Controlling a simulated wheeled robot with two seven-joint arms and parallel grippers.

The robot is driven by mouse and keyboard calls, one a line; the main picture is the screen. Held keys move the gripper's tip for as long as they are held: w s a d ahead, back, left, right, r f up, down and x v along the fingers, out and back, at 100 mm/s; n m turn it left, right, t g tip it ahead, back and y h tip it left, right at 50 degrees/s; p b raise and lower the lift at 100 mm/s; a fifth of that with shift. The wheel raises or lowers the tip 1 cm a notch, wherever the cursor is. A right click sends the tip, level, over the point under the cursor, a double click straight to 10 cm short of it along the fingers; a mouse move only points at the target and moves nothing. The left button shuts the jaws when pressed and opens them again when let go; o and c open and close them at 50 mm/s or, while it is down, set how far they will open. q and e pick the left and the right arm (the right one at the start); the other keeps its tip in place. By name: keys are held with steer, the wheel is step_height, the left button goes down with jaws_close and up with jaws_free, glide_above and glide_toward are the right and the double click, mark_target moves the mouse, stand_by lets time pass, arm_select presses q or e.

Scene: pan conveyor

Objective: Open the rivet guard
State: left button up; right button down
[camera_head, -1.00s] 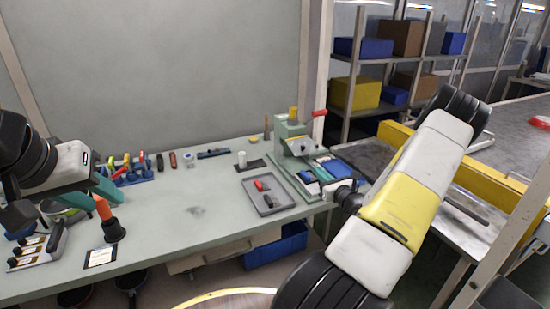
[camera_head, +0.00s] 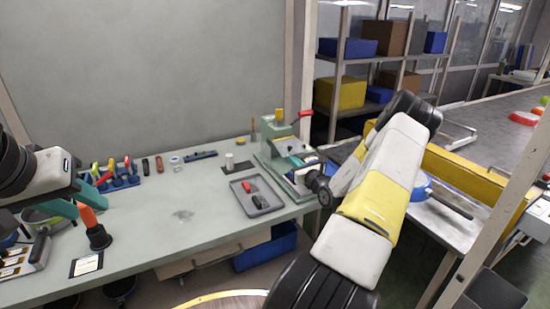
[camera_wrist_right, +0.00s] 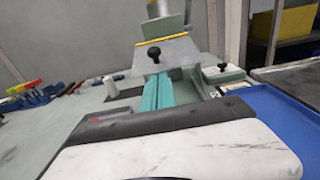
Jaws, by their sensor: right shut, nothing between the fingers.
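The green rivet press (camera_head: 279,140) with a red lever stands at the right end of the bench. Its guard (camera_wrist_right: 165,50), a pale plate with a yellow top edge and a black knob (camera_wrist_right: 153,53), is in front of the press in the right wrist view. My right gripper (camera_wrist_right: 154,82) is shut and empty, its teal fingertips just below the knob; I cannot tell whether they touch the plate. In the head view my right wrist partly covers the press front.
A grey tray (camera_head: 239,193) with red and black items lies left of the press. A blue pan (camera_head: 420,187) rests on the right-hand table. The bench middle is clear.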

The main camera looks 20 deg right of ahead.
mark_target(291, 148)
steer(key=shift+r, duration=0.15)
steer(key=r+g, duration=0.3)
steer(key=shift+s+r+g, duration=0.4)
steer(key=shift+r, duration=0.65)
